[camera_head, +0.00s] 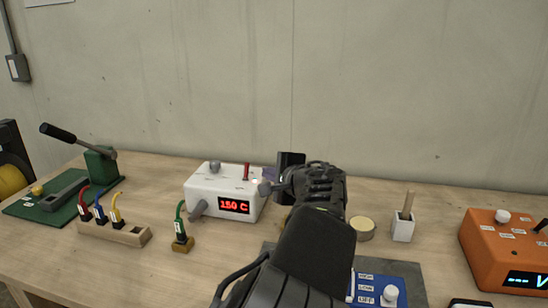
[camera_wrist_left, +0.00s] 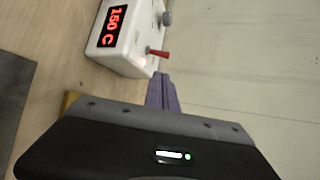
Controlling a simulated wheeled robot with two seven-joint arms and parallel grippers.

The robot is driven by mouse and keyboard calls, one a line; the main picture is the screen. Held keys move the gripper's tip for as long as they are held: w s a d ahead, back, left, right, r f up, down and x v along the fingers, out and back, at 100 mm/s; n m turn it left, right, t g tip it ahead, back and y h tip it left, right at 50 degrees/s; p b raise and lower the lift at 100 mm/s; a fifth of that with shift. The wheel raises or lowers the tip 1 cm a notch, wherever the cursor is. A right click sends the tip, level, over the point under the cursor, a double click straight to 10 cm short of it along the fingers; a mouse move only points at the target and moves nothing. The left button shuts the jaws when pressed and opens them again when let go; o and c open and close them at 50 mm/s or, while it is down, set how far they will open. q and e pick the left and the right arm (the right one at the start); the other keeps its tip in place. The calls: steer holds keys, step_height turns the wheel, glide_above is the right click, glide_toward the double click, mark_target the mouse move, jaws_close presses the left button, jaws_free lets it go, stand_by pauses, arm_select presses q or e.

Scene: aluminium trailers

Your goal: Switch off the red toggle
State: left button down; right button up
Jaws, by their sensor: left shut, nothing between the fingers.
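The red toggle (camera_head: 246,171) stands upright on top of a white control box (camera_head: 213,190), whose red display is lit and reads 150 C. In the left wrist view the red toggle (camera_wrist_left: 159,54) sticks out from the box (camera_wrist_left: 130,50) near a grey knob. My left gripper (camera_head: 268,174) is just right of the box, with its purple fingers shut and empty. In the left wrist view the shut fingertips (camera_wrist_left: 161,77) are close to the toggle, with a small gap that looks clear. My right gripper is not in view.
A row of coloured plugs in a wooden block (camera_head: 115,233) and a green plug (camera_head: 181,232) stand left of the box. A blue panel (camera_head: 378,285), a white cup (camera_head: 403,227) and an orange meter (camera_head: 500,250) are to the right. The wall is behind.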

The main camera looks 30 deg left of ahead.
mark_target(257, 179)
arm_select(q)
steer(key=x, duration=1)
steer(key=shift+w+r+p, duration=0.2)
steer(key=shift+p, duration=0.2)
steer(key=shift+w, duration=0.1)
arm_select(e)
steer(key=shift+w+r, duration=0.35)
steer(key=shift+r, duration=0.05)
